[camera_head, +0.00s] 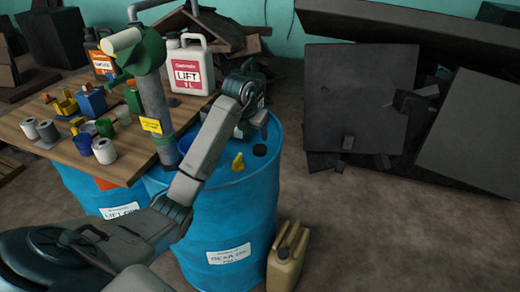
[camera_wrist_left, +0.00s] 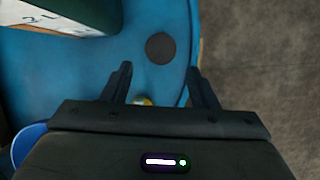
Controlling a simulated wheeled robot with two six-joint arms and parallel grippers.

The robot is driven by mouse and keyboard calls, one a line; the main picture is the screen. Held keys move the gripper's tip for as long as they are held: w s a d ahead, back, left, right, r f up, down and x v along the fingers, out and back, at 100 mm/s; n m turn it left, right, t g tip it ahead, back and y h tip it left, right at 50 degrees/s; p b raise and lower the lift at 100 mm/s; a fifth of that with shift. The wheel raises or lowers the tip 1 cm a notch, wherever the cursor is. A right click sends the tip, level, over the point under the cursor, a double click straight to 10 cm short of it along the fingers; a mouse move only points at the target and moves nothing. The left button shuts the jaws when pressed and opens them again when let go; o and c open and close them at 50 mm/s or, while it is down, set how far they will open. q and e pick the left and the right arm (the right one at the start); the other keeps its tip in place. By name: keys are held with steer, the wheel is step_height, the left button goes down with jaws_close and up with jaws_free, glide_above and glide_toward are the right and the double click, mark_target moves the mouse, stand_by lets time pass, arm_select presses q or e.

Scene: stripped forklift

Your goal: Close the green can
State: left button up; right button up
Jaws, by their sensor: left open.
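The green can (camera_wrist_left: 85,31) shows in the left wrist view only as a dark green edge and a pale label, cut off at the top left. In the head view, a dark green shape behind my left wrist seems to be it, mostly hidden. A round black cap (camera_head: 260,150) lies on the blue barrel's top; it also shows in the left wrist view (camera_wrist_left: 160,47). My left gripper (camera_wrist_left: 158,72) is open and empty above the barrel top, its fingers either side of the view's middle, the cap just beyond the tips. My right gripper is not in view.
A yellow piece (camera_head: 238,162) stands on the blue barrel (camera_head: 235,215) near the cap. A wooden board (camera_head: 100,165) at left holds several small cups and bottles, with a white LIFT jug (camera_head: 190,68) behind. A tan canister (camera_head: 287,262) stands on the floor, right of the barrel.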

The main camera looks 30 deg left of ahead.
mark_target(260, 148)
arm_select(q)
steer(key=shift+x, duration=1.75)
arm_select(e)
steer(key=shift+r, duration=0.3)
arm_select(q)
steer(key=shift+w+f+p, duration=0.1)
steer(key=shift+f+p, duration=0.15)
steer(key=shift+p, duration=0.25)
steer(key=p+x, duration=0.1)
steer(key=x, duration=0.2)
steer(key=shift+d+f, duration=0.1)
steer(key=shift+f, duration=0.25)
steer(key=shift+w+f+p, duration=0.25)
steer(key=shift+f+p, duration=0.05)
steer(key=shift+f, duration=0.15)
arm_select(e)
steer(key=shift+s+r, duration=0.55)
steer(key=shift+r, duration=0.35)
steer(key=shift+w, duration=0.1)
arm_select(q)
steer(key=c, duration=0.6)
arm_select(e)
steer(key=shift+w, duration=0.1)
